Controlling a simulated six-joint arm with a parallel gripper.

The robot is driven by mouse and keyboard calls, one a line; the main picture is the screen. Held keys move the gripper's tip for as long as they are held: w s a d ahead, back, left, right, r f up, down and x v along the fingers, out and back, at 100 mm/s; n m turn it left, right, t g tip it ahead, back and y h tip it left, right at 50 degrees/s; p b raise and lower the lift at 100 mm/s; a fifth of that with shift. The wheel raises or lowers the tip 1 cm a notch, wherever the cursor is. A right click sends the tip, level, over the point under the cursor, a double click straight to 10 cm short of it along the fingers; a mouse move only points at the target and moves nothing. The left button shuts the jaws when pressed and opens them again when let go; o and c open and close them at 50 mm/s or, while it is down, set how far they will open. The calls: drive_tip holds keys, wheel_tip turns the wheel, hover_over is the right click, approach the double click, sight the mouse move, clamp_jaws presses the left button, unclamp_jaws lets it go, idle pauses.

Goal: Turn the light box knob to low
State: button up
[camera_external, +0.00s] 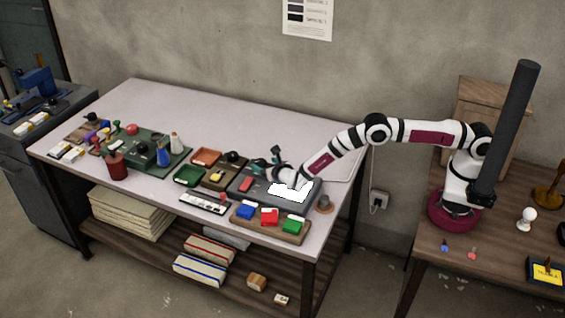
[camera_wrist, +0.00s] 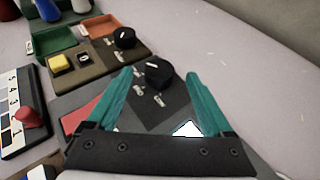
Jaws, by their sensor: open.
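The light box (camera_external: 262,196) is a dark grey box with a bright white panel (camera_external: 290,192) on the table. A red part (camera_external: 246,184) is on its left side. Its black round knob (camera_wrist: 158,72) with a white pointer mark shows in the wrist view, beside small printed labels too small to read. My gripper (camera_external: 268,158) is over the back of the box. In the wrist view, its teal fingers (camera_wrist: 160,74) are open, with the knob between their tips; I cannot tell whether they touch it. In the external view, the gripper hides the knob.
A brown board (camera_wrist: 98,62) with another black knob (camera_wrist: 124,37) and a yellow button (camera_wrist: 59,62) lies left of the box. A slider panel (camera_external: 205,203) and a board of coloured buttons (camera_external: 270,222) lie in front. The back of the table is clear.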

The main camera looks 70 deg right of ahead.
sight(260, 161)
drive_tip(key=shift+x, duration=2.4)
drive_tip(key=shift+r, duration=0.1)
clamp_jaws()
drive_tip(key=shift+w+d+r+n+t+y, duration=0.1)
drive_tip(key=shift+n+t+y, duration=0.4)
drive_tip(key=shift+n, duration=0.1)
drive_tip(key=n+t+y, duration=0.1)
drive_tip(key=n+y, duration=0.2)
drive_tip(key=shift+n+t+y, duration=0.3)
drive_tip(key=shift+t+y, duration=0.1)
unclamp_jaws()
